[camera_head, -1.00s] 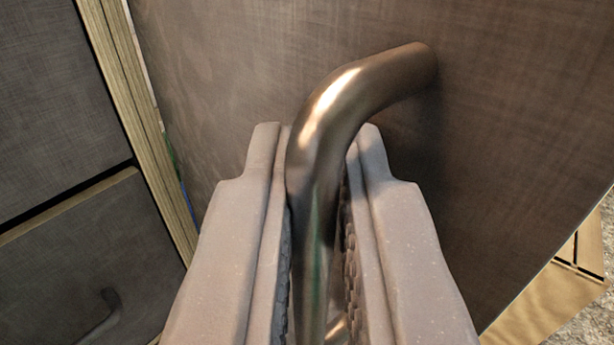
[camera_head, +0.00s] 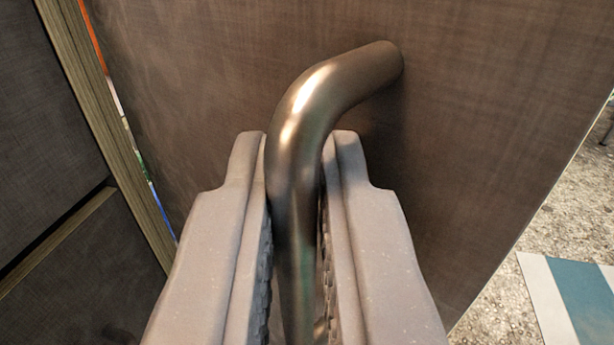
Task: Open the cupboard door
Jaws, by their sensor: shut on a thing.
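The cupboard door (camera_head: 470,110) is a dark brown panel that fills the middle and right of the view. Its bent metal bar handle (camera_head: 325,95) stands out from the panel. My gripper (camera_head: 296,160) is shut on the handle, one finger on each side of the bar. The lower part of the handle is partly hidden between the fingers. A gap with coloured things inside shows between the door's left edge and the cupboard frame (camera_head: 110,130), so the door stands ajar.
Dark drawer or cupboard fronts (camera_head: 45,130) lie to the left of the frame. At the right, beyond the door's edge, are gravelly ground (camera_head: 575,215) and a blue and white striped mat (camera_head: 575,300).

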